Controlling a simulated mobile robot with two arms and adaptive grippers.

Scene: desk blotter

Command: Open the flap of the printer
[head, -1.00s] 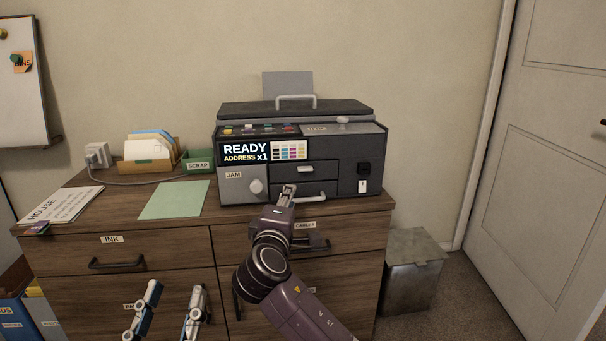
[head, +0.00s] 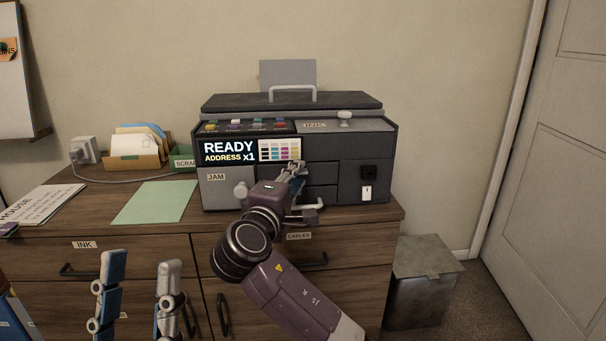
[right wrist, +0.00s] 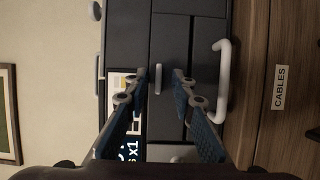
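The printer (head: 330,150) stands on the wooden cabinet, dark grey with a lit READY screen (head: 230,152). Its front has a small light pull on an upper panel, seen in the right wrist view (right wrist: 158,78), and a larger white handle (right wrist: 223,80) below it. My right gripper (head: 297,169) is at the printer's front; in the right wrist view its open fingers (right wrist: 159,76) lie either side of the small pull, with gaps visible. My left gripper (head: 140,262) is open and empty, low in front of the cabinet. My right arm hides part of the JAM panel (head: 216,190).
A green sheet (head: 155,202), a card box (head: 137,160) and a green SCRAP tray (head: 182,160) lie left of the printer. A metal bin (head: 424,285) stands right of the cabinet. The printer's lid handle (head: 292,90) sits on top.

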